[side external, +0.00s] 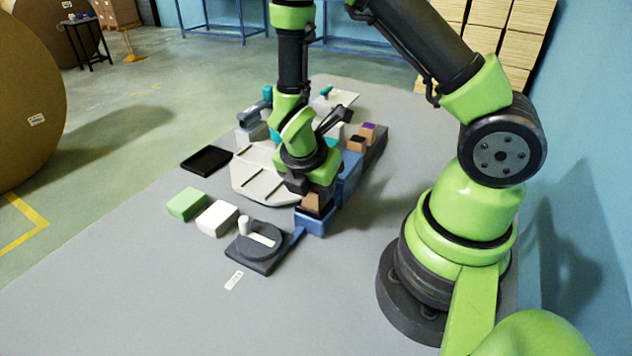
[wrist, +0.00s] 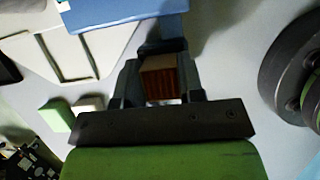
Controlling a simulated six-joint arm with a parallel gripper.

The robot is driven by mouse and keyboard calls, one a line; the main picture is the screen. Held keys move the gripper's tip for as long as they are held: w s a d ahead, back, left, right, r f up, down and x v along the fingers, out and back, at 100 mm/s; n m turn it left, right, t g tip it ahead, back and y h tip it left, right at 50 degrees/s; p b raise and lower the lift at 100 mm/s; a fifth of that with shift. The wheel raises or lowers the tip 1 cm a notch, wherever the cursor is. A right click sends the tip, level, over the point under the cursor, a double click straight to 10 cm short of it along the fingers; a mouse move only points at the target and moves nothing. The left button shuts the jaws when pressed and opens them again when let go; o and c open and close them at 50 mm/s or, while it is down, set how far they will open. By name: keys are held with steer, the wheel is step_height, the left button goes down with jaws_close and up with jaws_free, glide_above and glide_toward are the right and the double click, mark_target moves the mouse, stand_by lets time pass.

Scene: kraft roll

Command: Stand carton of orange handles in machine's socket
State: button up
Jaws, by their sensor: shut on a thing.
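My gripper (side external: 313,192) points down near the front of the machine, shut on a small brown carton (side external: 312,203). In the wrist view the carton (wrist: 160,80) sits between the two dark fingers, with a plain tan face and reddish-brown striped contents showing. A blue block-like holder (side external: 316,224) of the machine is right below the carton in the side view. Whether the carton's lower end is inside it or just above it, I cannot tell. The opening of the socket is hidden by the gripper and carton.
A pale grey machine plate (side external: 255,185) lies left of my gripper. A dark round turntable (side external: 258,246) with a white peg stands in front. Green (side external: 187,204) and white (side external: 217,218) blocks and a black tray (side external: 206,160) lie left. Other small cartons (side external: 356,144) stand behind.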

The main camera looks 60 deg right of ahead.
steer(key=shift+f, duration=0.35)
steer(key=o, duration=1)
steer(key=shift+r, duration=0.1)
steer(key=s+a+r+m+t+y, duration=0.2)
steer(key=s+r+m, duration=0.1)
steer(key=r+m, duration=0.4)
steer(key=s+a+r+m+t+y, duration=0.2)
steer(key=s+a+r+m, duration=0.1)
steer(key=r+m, duration=0.4)
steer(key=s+a+r+m+t+y, duration=0.2)
steer(key=s+r+m+t, duration=0.1)
steer(key=r+m, duration=0.5)
step_height(320, 180, up, 3)
steer(key=shift+a+r, duration=0.1)
steer(key=shift+a, duration=0.3)
